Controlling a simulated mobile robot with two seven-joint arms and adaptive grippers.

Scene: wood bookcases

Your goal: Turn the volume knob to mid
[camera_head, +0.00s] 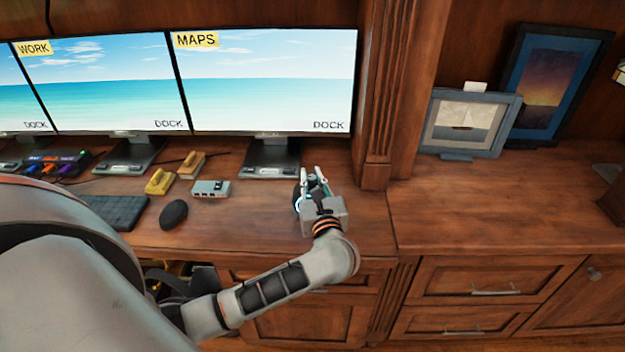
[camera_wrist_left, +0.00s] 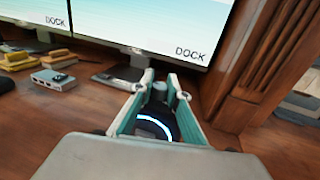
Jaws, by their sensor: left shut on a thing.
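The volume knob (camera_wrist_left: 157,118) is a dark round device with a glowing blue-white ring, on the desk in front of the right-hand monitor. In the head view the knob (camera_head: 298,200) is mostly hidden by my left gripper (camera_head: 314,178). In the left wrist view the left gripper's fingers (camera_wrist_left: 158,90) stand on both sides of the knob and are shut on it. The far side of the knob shows between the fingertips. The ring is partly covered, so I cannot tell its setting. My right gripper is in neither view.
Monitors (camera_head: 265,85) stand behind the knob. A wooden pillar (camera_head: 376,100) rises close to its right. A small grey box (camera_head: 211,188), yellow items (camera_head: 160,182), a mouse (camera_head: 174,214) and a keyboard (camera_head: 113,210) lie to the left.

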